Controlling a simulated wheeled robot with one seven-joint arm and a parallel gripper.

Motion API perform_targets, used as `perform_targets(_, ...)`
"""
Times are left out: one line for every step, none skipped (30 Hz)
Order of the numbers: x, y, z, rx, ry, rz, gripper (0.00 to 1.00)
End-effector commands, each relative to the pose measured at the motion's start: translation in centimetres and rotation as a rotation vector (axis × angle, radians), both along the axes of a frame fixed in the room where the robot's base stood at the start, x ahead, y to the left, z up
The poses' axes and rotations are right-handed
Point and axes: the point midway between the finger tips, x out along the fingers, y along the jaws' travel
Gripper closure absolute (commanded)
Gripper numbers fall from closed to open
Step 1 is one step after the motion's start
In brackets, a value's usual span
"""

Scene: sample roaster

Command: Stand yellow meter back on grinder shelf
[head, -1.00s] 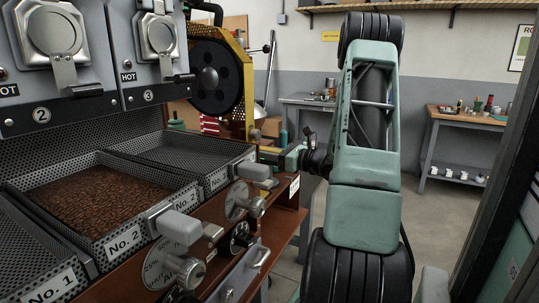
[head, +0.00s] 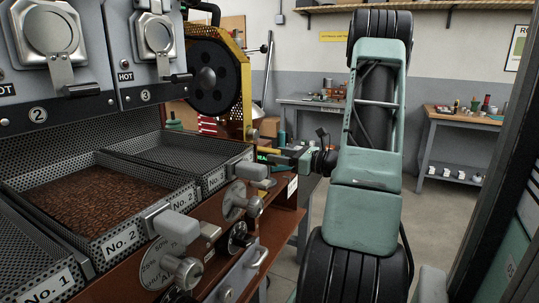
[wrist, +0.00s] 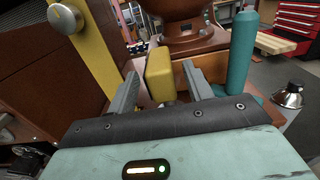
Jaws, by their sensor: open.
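The yellow meter (wrist: 159,72) shows in the wrist view as an upright yellow block with rounded edges. It stands between the two grey fingers of my gripper (wrist: 160,80). The fingers are apart, with a visible gap on each side of it. Its lower end is partly hidden by my gripper's dark front edge. In the head view my gripper (head: 284,157) is beside the roaster's far right end, and a small yellow patch there is too small to identify surely. I cannot tell which surface the meter rests on.
A teal cylinder (wrist: 242,55) stands close to the right finger. A yellow post (wrist: 88,50) with a knob rises on the left. A brown rounded machine part (wrist: 180,30) is behind the meter. Perforated trays (head: 100,200) and roaster knobs (head: 185,270) lie left of my arm.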

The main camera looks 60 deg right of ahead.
Motion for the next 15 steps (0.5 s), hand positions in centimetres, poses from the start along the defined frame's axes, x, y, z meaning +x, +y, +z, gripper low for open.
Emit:
perform_targets(-1.3,-0.2,0.0,0.0,0.001,-0.005,0.49)
perform_targets(-1.9,-0.2,0.0,0.0,0.0,-0.006,0.49)
perform_targets(-2.7,-0.3,0.0,-0.001,0.001,-0.004,0.49)
perform_targets(-3.3,-0.4,0.0,-0.001,0.0,-0.005,0.49)
perform_targets(-3.9,-0.4,0.0,-0.001,0.001,-0.004,0.49)
perform_targets(-4.6,-0.5,0.0,-0.001,0.001,-0.005,0.49)
perform_targets(-5.1,-0.5,0.0,-0.001,0.0,-0.003,0.49)
perform_targets(-5.5,-0.5,0.0,-0.001,0.0,-0.003,0.49)
perform_targets(-6.0,-0.6,0.0,-0.001,0.0,-0.004,0.49)
perform_targets(-6.4,-0.6,0.0,-0.001,0.001,-0.003,0.49)
perform_targets(-6.6,-0.6,0.0,-0.001,0.001,-0.002,0.49)
perform_targets(-6.9,-0.6,0.0,-0.001,0.0,-0.001,0.49)
perform_targets(-7.1,-0.6,0.0,-0.001,0.0,-0.001,0.49)
perform_targets(-7.2,-0.6,0.0,-0.001,-0.001,-0.001,0.49)
perform_targets(-7.4,-0.6,0.0,0.0,-0.001,0.0,0.49)
